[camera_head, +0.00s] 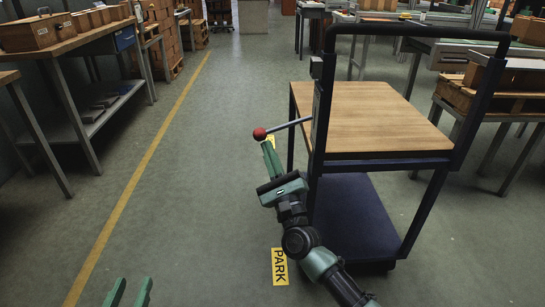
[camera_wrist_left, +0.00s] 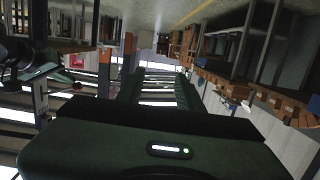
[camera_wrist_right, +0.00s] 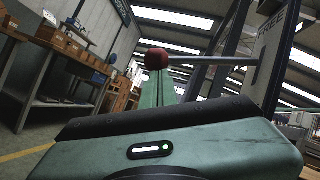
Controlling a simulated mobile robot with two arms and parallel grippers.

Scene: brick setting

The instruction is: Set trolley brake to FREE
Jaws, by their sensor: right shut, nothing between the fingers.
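The trolley (camera_head: 375,115) has a wooden top and a dark blue frame. Its brake lever (camera_head: 290,125) is a grey rod with a red knob (camera_head: 259,133), pointing left from the near post. The knob also shows in the right wrist view (camera_wrist_right: 157,59). My left gripper (camera_head: 129,285) is open and empty at the bottom edge, far from the lever.
A workbench (camera_head: 70,42) with wooden boxes stands at the left. A yellow floor line (camera_head: 140,170) runs between it and the trolley. Another bench with crates (camera_head: 500,100) stands right of the trolley. The floor left of the trolley is clear.

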